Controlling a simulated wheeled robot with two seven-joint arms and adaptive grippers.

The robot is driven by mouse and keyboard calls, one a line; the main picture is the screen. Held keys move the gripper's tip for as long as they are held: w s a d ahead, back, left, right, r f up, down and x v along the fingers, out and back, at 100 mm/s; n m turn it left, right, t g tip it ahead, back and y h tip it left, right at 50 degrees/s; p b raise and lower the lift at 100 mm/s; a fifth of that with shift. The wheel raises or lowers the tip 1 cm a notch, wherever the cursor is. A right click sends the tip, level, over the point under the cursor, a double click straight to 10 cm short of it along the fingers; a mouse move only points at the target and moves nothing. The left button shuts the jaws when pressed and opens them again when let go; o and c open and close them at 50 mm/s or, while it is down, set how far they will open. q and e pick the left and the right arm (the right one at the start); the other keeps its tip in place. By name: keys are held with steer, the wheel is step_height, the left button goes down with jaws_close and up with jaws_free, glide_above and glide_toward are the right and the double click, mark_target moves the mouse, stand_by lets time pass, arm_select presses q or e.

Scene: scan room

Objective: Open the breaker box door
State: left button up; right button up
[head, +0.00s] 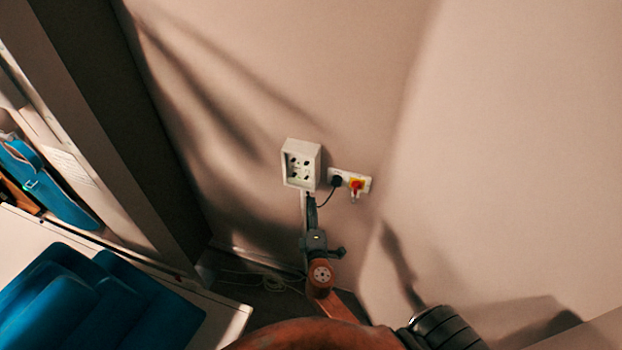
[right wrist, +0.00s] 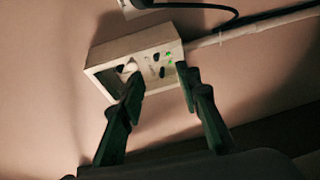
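The breaker box (head: 301,165) is a small white box on the wall. Its front shows a pale panel with several dark switches or openings. I cannot make out a separate door or tell how it stands. My right gripper (head: 311,200) is just below the box in the head view. In the right wrist view, the box (right wrist: 105,53) lies beyond the fingertips, and small green lights show on its front. The right gripper's two dark fingers (right wrist: 161,76) are apart with nothing between them. Whether a fingertip touches the box is unclear. My left gripper is not in view.
A wall socket (head: 350,181) with a black plug and a red and yellow piece is right of the box. A pale conduit (right wrist: 250,28) runs from the box. Blue cushions (head: 80,305) lie at lower left. A cable (head: 265,282) lies on the floor.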

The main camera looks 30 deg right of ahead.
glide_toward(310, 181)
steer(key=shift+t+h, duration=0.3)
steer(key=x, duration=0.2)
steer(key=p+x, duration=0.1)
steer(key=x, duration=0.1)
steer(key=p+x, duration=0.1)
steer(key=x, duration=0.1)
steer(key=shift+w+d+f, duration=0.15)
steer(key=shift+w+f, duration=0.1)
steer(key=shift+w, duration=0.05)
steer(key=shift+w+d, duration=0.25)
steer(key=shift+w, duration=0.3)
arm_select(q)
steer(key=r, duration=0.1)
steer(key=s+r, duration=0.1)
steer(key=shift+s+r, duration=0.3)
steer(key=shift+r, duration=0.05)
arm_select(e)
steer(key=shift+w+d, duration=0.1)
steer(key=shift+f, duration=0.1)
steer(key=shift+c, duration=0.3)
jaws_close()
